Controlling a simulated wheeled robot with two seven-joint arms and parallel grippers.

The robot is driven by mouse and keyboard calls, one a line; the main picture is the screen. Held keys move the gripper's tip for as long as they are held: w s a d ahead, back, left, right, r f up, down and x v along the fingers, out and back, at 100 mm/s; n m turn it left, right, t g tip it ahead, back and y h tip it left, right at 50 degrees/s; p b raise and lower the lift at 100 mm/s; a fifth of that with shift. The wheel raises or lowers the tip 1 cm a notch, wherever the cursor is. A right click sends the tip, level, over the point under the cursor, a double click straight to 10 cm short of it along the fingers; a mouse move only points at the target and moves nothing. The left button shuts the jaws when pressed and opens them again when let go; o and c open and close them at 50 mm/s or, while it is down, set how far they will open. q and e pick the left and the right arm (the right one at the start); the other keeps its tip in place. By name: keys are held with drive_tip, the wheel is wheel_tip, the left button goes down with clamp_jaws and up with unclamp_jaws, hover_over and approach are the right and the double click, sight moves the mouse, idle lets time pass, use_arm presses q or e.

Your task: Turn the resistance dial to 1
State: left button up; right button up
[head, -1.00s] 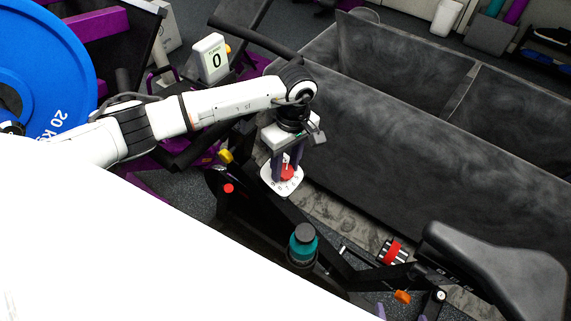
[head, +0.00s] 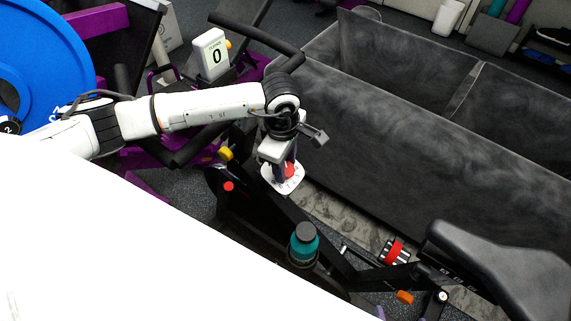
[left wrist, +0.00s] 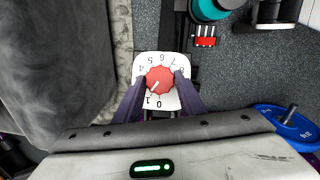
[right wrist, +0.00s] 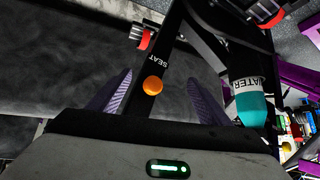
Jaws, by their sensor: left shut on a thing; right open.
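The resistance dial is a red knob (head: 291,170) on a white plate (head: 296,184) printed with numbers. In the left wrist view the knob (left wrist: 160,82) has a white pointer slanting down and left, towards the 1; I cannot tell its exact alignment. My left gripper (head: 284,167) is over the plate, its dark fingers shut on the red knob from both sides. My right gripper (right wrist: 157,76) shows only in the right wrist view, open and empty, with an orange knob (right wrist: 153,85) marked SEAT in view between its fingers.
A white display (head: 211,54) reads 0 on the bike. A teal bottle (head: 303,243) stands near the dial. The black saddle (head: 500,265) is at the lower right. Large dark bins (head: 400,120) lie behind the dial. A blue weight plate (head: 40,80) is at the left.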

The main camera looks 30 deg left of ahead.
use_arm(q)
drive_tip(key=shift+n, duration=0.4)
drive_tip(key=o, duration=1)
drive_tip(key=shift+o, duration=0.2)
drive_tip(key=shift+r, duration=0.1)
wheel_tip(320, 180, up, 10)
drive_tip(key=s, duration=0.1)
drive_tip(key=shift+s+b, duration=0.15)
drive_tip(key=shift+b, duration=0.3)
drive_tip(key=shift+s, duration=0.1)
